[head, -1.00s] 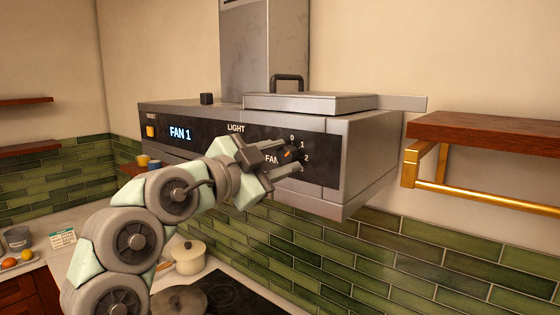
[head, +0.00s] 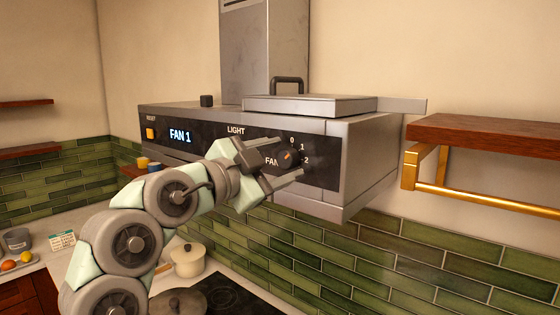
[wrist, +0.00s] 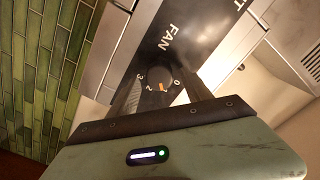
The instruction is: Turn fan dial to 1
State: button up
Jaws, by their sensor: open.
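The fan dial (head: 291,159) is a dark round knob with an orange pointer on the hood's black front panel, right of the word FAN. In the wrist view the dial (wrist: 158,80) shows between the two fingers, its orange pointer at the mark 1. The hood display (head: 180,134) reads FAN 1. My gripper (head: 288,160) is open at the dial, one finger above and one below it in the head view. The fingers hide part of the panel and its lower marks. Whether a finger touches the dial is hard to tell.
The hood (head: 350,150) juts from the wall, with a lidded box (head: 310,104) on top. An orange button (head: 150,133) sits at the panel's left. A wooden shelf with a brass rail (head: 480,195) is at the right.

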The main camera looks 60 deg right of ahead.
jog(key=v, duration=1)
jog(key=shift+a+b, duration=0.35)
jog(key=shift+b, duration=0.1)
jog(key=shift+w, duration=0.1)
